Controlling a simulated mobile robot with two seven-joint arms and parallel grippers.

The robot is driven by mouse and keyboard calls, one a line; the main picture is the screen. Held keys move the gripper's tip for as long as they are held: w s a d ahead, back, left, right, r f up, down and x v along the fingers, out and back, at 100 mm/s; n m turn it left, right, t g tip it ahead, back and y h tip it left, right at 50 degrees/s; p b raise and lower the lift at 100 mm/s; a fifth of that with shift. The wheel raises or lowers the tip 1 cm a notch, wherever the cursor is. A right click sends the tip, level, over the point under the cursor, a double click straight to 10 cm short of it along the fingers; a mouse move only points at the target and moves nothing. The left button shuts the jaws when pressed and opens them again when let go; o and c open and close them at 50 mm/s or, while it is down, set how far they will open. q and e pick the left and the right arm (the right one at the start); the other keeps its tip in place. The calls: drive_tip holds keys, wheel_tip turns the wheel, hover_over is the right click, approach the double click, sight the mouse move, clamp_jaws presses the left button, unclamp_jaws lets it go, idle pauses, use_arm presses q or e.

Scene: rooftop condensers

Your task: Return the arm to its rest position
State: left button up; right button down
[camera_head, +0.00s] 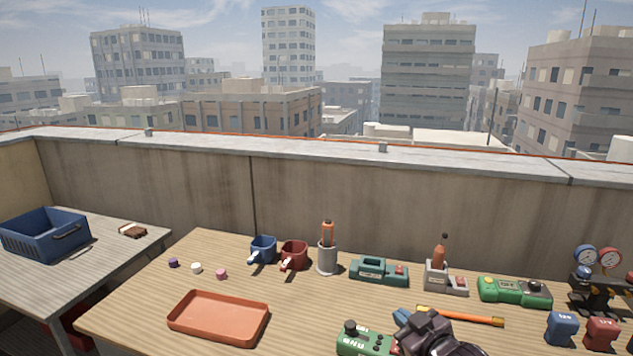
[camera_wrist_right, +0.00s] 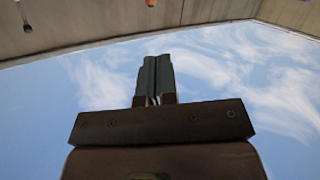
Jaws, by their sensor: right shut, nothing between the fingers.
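My right gripper (camera_head: 433,334) shows as a dark shape at the bottom of the head view, right of centre, low over the front of the wooden table (camera_head: 130,300). In the right wrist view its two fingers (camera_wrist_right: 155,80) are together with nothing between them. Sky lies behind them there. The gripper hides part of the table and part of the green device beside it. My left gripper is in no view.
An orange tray (camera_head: 218,318) lies at the left of the table. Blue (camera_head: 263,250) and red (camera_head: 294,255) mugs, a grey holder (camera_head: 327,259) and several devices line the back. A green device (camera_head: 362,338) sits close to the right gripper. A blue crate (camera_head: 45,235) stands on the side table.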

drive_tip(key=s+d+f+m+g+h, duration=0.1)
drive_tip(key=s+d+f+m+h, duration=0.1)
drive_tip(key=s+f, duration=0.5)
drive_tip(key=s+d+f+m+g+h, duration=0.1)
drive_tip(key=s+d+f, duration=0.3)
drive_tip(key=s, duration=0.9)
drive_tip(key=s+d+f+m+g+h, duration=0.1)
drive_tip(key=s+d+f+m+h, duration=0.2)
drive_tip(key=s+f, duration=0.6)
drive_tip(key=shift+s+d+f, duration=0.3)
drive_tip(key=shift+s+d, duration=0.2)
drive_tip(key=shift+s, duration=0.6)
